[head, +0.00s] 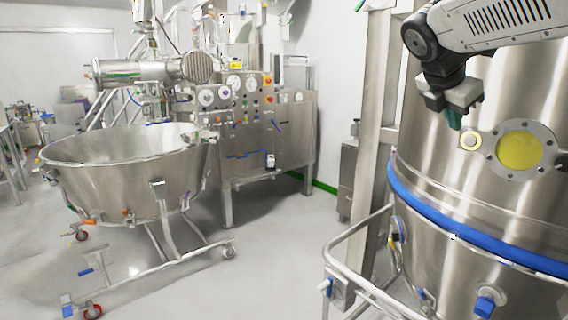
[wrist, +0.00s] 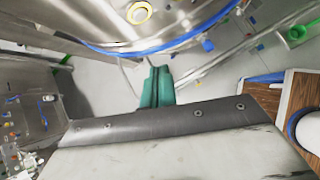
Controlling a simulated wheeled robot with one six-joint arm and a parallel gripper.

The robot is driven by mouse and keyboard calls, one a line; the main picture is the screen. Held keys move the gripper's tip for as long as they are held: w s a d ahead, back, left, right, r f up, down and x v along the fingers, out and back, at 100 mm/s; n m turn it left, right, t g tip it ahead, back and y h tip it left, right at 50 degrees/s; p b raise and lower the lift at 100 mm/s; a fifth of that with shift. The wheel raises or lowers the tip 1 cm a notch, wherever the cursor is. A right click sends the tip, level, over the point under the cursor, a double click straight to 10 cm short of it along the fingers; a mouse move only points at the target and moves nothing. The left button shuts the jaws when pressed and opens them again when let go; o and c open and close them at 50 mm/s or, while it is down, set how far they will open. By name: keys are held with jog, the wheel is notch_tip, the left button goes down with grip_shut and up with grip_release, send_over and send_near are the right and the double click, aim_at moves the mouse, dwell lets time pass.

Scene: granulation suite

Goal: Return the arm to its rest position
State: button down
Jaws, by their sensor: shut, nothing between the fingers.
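My arm (head: 490,25) reaches in from the upper right of the head view, in front of the large steel vessel (head: 440,130). My gripper (head: 455,118) points down, with its green fingers together and nothing between them. In the wrist view the green fingers (wrist: 156,88) lie side by side, shut and empty. The vessel wall shows at the top of that view, with its blue band (wrist: 150,48). I cannot tell the gap between the gripper and the vessel.
A wheeled steel bowl (head: 120,165) stands at left, with a steel machine cabinet (head: 265,140) behind it. A steel column (head: 375,110) and a tubular rail (head: 350,240) stand beside the vessel. The grey floor (head: 270,245) between bowl and rail is clear.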

jog(key=s+a+f+m+g+y, duration=0.1)
jog(key=s+a+f+m+y, duration=0.2)
jog(key=s+f+m, duration=0.7)
jog(key=s+a+f+m+g+y, duration=0.2)
jog(key=s+a+f+m, duration=0.5)
jog(key=s, duration=1.2)
notch_tip(320, 180, down, 4)
jog(key=m+y, duration=0.1)
jog(key=m, duration=0.2)
jog(key=shift+s+a+m+y, duration=0.15)
jog(key=shift+a+m+y, duration=0.15)
jog(key=shift+a+y, duration=0.1)
jog(key=shift+f, duration=0.1)
